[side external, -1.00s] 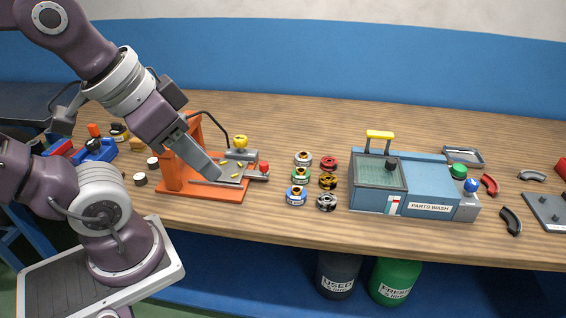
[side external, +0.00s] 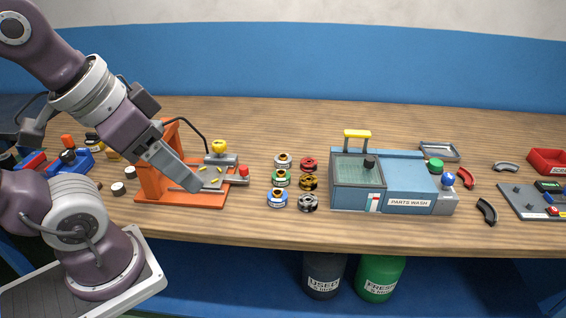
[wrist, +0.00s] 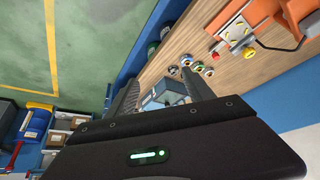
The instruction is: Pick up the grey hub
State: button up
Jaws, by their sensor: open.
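Several round hubs stand in two columns on the bench in the side view. A light grey hub (side external: 283,160) with a copper-coloured centre is at the back of the left column, behind a green hub (side external: 280,178) and a blue hub (side external: 277,198). The right column holds a red part (side external: 308,164), a gold part (side external: 308,182) and a dark grey part (side external: 307,203). My gripper (side external: 197,185) hangs left of them, before the orange press. In the wrist view its fingers (wrist: 160,98) are apart and empty; the small hubs show beyond them.
An orange press (side external: 150,185) with a yellow knob stands left of the hubs. The blue parts washer (side external: 410,185) stands to their right. A grey tray (side external: 438,151), curved pieces and a red bin (side external: 548,160) are farther right. The bench front is clear.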

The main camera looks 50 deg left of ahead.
jog(key=m+g+y, duration=0.3)
jog(key=m+y, duration=0.1)
jog(key=m, duration=2.2)
send_over(283, 157)
jog(key=s+d, duration=0.1)
jog(key=f, duration=2.2)
jog(key=shift+s+d, duration=0.1)
jog(key=shift+d, duration=0.1)
jog(key=x, duration=0.6)
jog(key=shift+d+f, duration=0.25)
jog(key=shift+f, duration=0.25)
grip_shut()
